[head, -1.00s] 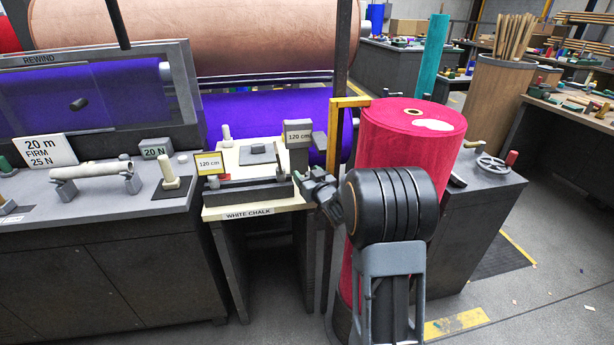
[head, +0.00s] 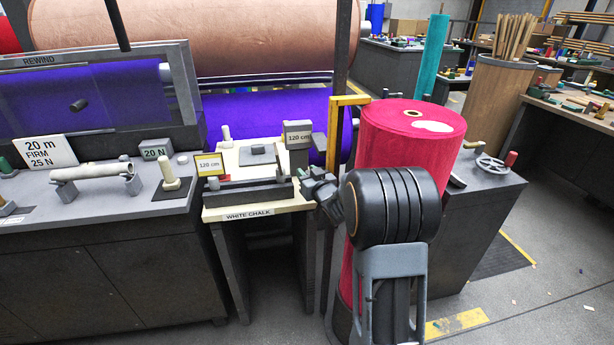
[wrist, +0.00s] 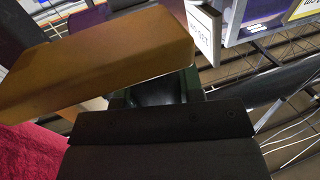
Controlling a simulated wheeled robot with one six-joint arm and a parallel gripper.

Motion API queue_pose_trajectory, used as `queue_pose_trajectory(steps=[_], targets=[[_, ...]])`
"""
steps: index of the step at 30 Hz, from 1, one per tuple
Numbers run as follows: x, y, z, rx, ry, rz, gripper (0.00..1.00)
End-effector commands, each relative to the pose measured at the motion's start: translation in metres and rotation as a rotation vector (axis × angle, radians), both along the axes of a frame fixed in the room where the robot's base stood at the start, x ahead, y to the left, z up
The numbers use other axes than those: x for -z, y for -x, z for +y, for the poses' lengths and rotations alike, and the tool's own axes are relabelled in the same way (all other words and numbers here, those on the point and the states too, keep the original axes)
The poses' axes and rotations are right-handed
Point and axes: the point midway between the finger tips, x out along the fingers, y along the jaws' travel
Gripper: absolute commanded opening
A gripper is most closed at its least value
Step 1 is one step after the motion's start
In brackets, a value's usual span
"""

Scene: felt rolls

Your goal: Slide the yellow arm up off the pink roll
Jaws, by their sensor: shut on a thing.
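The pink roll (head: 400,150) stands upright right of centre in the head view, with a pale patch and a core hole on top. The yellow arm (head: 335,130) is an angled bar at its upper left, its top piece reaching the roll's top edge. My gripper (head: 314,182) is at the lower end of the yellow arm, left of the roll, partly hidden by my black wrist. In the wrist view the yellow arm (wrist: 95,62) crosses close in front of my gripper (wrist: 155,92), which is shut on it. The pink roll (wrist: 28,152) shows at lower left; the finger contact is mostly hidden.
The white chalk table (head: 250,212), with 120 cm signs, stands just left of my gripper. A dark post (head: 340,60) rises behind the yellow arm. A grey cabinet with a handwheel (head: 492,164) stands right of the roll.

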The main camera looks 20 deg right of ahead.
Motion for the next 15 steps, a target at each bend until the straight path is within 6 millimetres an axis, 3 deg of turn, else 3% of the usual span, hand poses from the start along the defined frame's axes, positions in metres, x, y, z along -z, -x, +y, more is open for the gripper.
queue_pose_trajectory(steps=[1,15], targets=[[-0.018,-0.001,0.000,-0.001,0.002,-0.010,0.00],[-0.153,-0.001,-0.001,-0.001,0.004,-0.015,0.00]])
